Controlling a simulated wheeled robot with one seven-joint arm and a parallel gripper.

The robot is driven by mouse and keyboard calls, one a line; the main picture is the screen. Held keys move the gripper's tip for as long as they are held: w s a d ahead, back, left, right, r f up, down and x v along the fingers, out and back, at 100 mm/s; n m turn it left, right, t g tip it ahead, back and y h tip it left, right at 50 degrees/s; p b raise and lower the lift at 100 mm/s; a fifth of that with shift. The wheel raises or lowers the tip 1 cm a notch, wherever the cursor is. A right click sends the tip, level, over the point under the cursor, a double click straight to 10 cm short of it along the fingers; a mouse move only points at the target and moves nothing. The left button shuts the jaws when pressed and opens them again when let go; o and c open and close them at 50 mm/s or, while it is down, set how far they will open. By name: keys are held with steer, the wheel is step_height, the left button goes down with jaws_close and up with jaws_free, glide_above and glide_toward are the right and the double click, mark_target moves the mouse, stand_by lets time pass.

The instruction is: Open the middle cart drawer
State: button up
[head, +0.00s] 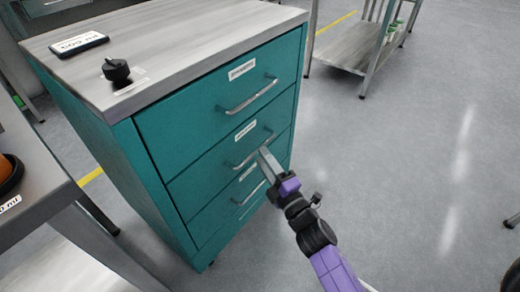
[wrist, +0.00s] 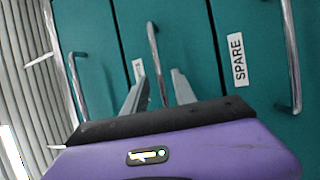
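The teal cart (head: 115,165) has three drawers, all looking shut, each with a metal bar handle and a white label. The middle drawer (head: 205,172) has its handle (head: 243,160) near my gripper (head: 266,160). In the wrist view the middle handle (wrist: 152,45) runs down between my fingertips (wrist: 158,85). The fingers are apart, one on each side of the bar; I cannot tell whether either touches it. The top drawer handle (wrist: 78,85) is at the left there. The bottom drawer handle (wrist: 294,70) is at the right, beside a "SPARE" label (wrist: 237,60).
On the cart's top (head: 190,45) are a dark labelled device (head: 79,44) and a black knob (head: 116,70). A grey table (head: 40,195) stands close at the left. A metal rack (head: 355,48) stands at the back. The floor (head: 430,130) right of the cart is clear.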

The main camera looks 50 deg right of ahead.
steer(key=shift+x, duration=2.1)
steer(key=shift+a, duration=0.1)
steer(key=shift+c, duration=0.4)
jaws_close()
